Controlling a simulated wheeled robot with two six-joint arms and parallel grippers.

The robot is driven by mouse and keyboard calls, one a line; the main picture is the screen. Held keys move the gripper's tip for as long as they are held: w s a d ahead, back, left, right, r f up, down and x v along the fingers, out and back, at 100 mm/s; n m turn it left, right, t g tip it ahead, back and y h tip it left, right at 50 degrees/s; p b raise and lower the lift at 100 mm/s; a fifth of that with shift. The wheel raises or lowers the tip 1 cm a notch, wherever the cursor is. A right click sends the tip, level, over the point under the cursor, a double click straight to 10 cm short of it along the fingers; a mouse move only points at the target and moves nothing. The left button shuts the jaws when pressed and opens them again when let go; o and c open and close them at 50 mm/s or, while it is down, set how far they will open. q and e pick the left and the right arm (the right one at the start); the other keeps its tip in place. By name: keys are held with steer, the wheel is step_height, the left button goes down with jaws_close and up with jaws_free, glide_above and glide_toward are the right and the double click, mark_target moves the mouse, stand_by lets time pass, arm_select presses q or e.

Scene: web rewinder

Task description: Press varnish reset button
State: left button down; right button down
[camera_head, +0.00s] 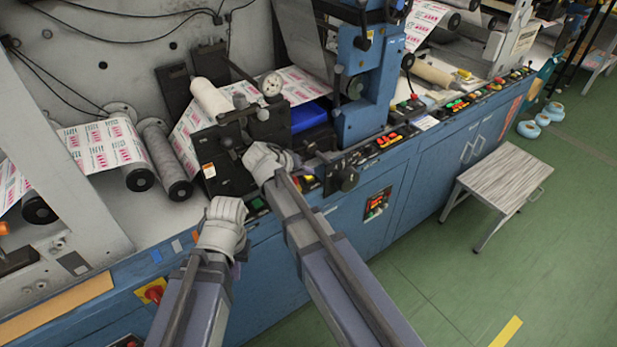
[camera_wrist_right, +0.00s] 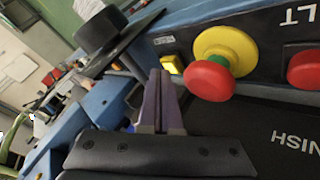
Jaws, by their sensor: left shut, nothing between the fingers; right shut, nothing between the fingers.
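In the right wrist view, a small square yellow button (camera_wrist_right: 172,65) sits on the dark control panel, with a small label (camera_wrist_right: 163,41) too fine to read. Beside it is a red mushroom button (camera_wrist_right: 209,81) on a round yellow base. In the head view my right gripper (camera_head: 265,161) is over the panel edge. My left gripper (camera_head: 224,222) is shut and empty, lower left of it.
Another red button (camera_wrist_right: 305,69) is at the right edge of the wrist view, and a black knob (camera_wrist_right: 100,28) stands at its upper left. In the head view, printed web rollers (camera_head: 165,160) lie behind, and a step stool (camera_head: 500,178) stands on open green floor.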

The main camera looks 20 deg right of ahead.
mark_target(306, 179)
steer(key=shift+f+b, duration=0.35)
steer(key=shift+f, duration=0.1)
steer(key=shift+r, duration=0.2)
stand_by(0.4)
steer(key=shift+r+p, duration=0.75)
steer(key=shift+p, duration=0.2)
step_height(306, 179, up, 5)
steer(key=p, duration=0.5)
steer(key=shift+r, duration=0.1)
stand_by(0.3)
